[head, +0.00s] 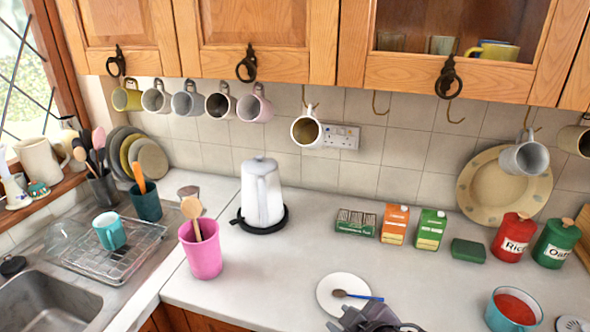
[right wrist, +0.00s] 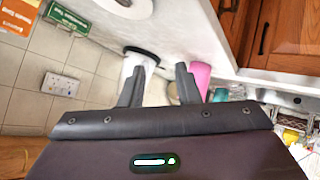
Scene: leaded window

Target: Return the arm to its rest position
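My right gripper (head: 368,316) is at the bottom edge of the head view, over the counter just in front of the white plate (head: 326,292). In the right wrist view its two dark fingers (right wrist: 160,82) stand apart with nothing between them. The rest of my right arm is mostly out of the head view. My left gripper is not in view.
A spoon (head: 355,295) lies on the plate. A turquoise bowl (head: 492,316) with red contents stands to the right. A pink utensil pot (head: 203,258) and white kettle (head: 262,192) stand left. Mugs hang under wooden cupboards (head: 258,42). Counter between pot and plate is clear.

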